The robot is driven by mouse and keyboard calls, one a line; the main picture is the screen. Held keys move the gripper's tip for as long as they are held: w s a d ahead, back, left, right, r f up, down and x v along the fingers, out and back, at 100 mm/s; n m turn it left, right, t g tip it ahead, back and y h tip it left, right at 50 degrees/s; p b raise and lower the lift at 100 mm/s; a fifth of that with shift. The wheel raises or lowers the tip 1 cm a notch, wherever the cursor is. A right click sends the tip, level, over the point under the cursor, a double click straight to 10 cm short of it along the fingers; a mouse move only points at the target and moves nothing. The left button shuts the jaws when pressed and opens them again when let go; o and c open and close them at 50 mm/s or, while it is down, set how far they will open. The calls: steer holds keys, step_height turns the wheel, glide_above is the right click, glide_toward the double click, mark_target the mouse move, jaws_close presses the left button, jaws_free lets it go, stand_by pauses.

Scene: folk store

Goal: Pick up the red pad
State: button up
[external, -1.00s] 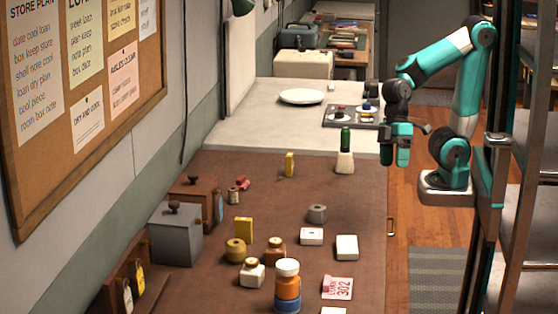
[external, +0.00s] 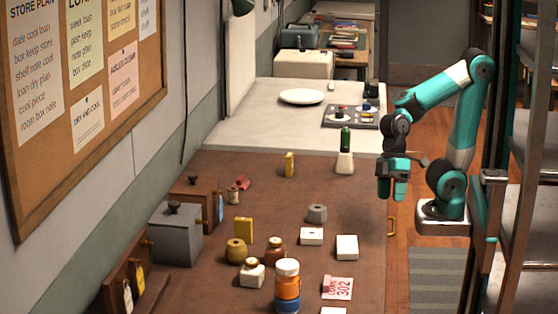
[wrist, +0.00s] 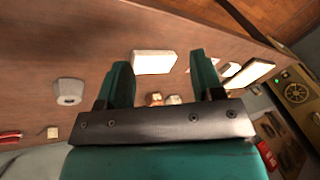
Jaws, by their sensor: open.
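A small red object (external: 242,183), which looks like the red pad, lies on the brown counter toward its left side in the external view. A red piece also shows at the left edge of the wrist view (wrist: 10,136), cut off by the frame. My gripper (external: 392,190) is open and empty above the counter's right edge, well to the right of the red object. In the wrist view, my gripper's two teal fingers (wrist: 162,72) are spread apart with nothing held between them.

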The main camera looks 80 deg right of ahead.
steer(key=o, duration=0.6)
steer(key=w+d+r+m+t+h+p, duration=0.1)
steer(key=w+d+r+p, duration=0.1)
steer(key=w, duration=0.6)
steer(key=w+d+r+m+t+p, duration=0.1)
steer(key=w+d+r+m, duration=0.15)
steer(key=w, duration=0.55)
steer(key=m+t+h+p, duration=0.2)
steer(key=m+h+p, duration=0.2)
steer(key=m+p, duration=0.15)
glide_above(241, 177)
steer(key=s, duration=0.2)
steer(key=f, duration=1)
steer(key=shift+a, duration=0.35)
steer(key=shift+t, duration=0.3)
steer(key=shift+p+x, duration=0.8)
steer(key=shift+x, duration=2.25)
